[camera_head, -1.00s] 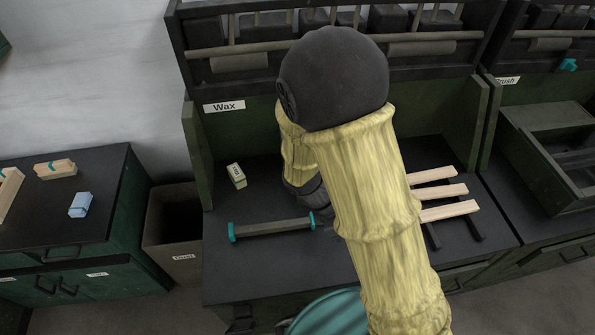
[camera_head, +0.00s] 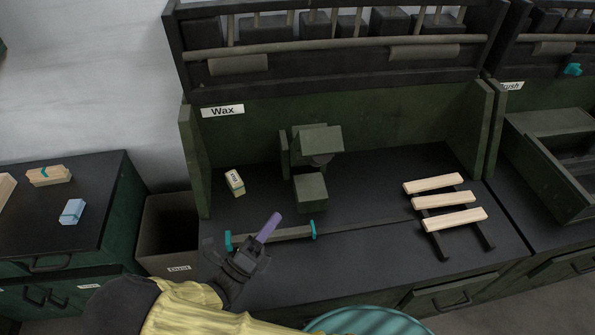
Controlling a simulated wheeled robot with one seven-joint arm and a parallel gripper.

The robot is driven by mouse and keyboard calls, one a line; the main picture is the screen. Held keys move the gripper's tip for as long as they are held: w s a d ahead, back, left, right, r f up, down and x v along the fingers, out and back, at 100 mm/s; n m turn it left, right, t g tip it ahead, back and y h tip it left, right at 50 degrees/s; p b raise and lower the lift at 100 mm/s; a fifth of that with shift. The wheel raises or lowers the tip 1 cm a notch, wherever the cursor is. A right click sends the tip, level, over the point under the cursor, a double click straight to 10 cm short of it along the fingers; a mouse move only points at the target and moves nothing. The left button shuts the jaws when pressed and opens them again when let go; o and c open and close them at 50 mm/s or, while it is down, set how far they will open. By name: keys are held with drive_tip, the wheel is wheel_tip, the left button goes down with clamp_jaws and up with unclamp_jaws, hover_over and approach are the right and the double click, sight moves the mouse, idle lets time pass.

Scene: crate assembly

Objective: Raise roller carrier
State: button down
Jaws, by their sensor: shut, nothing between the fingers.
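I cannot tell for sure which part is the roller carrier. A dark green device stands at the back middle of the Wax bench, with a raised upper block (camera_head: 319,140) and a lower box (camera_head: 311,191) in front of and below it. My gripper (camera_head: 256,243) is at the front left of the bench, shut, pointing up and right, clear of the device. A purple cylinder (camera_head: 269,227) shows at its fingertips; I cannot tell what it is fixed to. A dark bar with teal ends (camera_head: 292,233) lies just behind and right of my gripper, partly hidden by it.
A slatted wooden piece (camera_head: 443,201) lies on the right of the bench (camera_head: 370,265). A small pale labelled block (camera_head: 235,182) stands at the left. A bin (camera_head: 168,240) and a side cabinet (camera_head: 98,204) are left. A teal round object (camera_head: 370,321) is in front.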

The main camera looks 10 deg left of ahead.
drive_tip(key=p, duration=0.2)
approach(312, 156)
drive_tip(key=d, duration=0.3)
drive_tip(key=w+r, duration=0.2)
drive_tip(key=r, duration=0.1)
drive_tip(key=shift+w+a+p, duration=0.35)
drive_tip(key=shift+w+a+r, duration=0.1)
drive_tip(key=shift+w+r, duration=0.05)
drive_tip(key=shift+w, duration=0.15)
drive_tip(key=p, duration=0.1)
drive_tip(key=w+r+p, duration=0.1)
drive_tip(key=p, duration=0.1)
drive_tip(key=shift+a+r+n, duration=0.15)
drive_tip(key=shift+r+n, duration=0.05)
drive_tip(key=shift+n, duration=0.1)
drive_tip(key=shift+s+f, duration=0.1)
drive_tip(key=shift+f, duration=0.05)
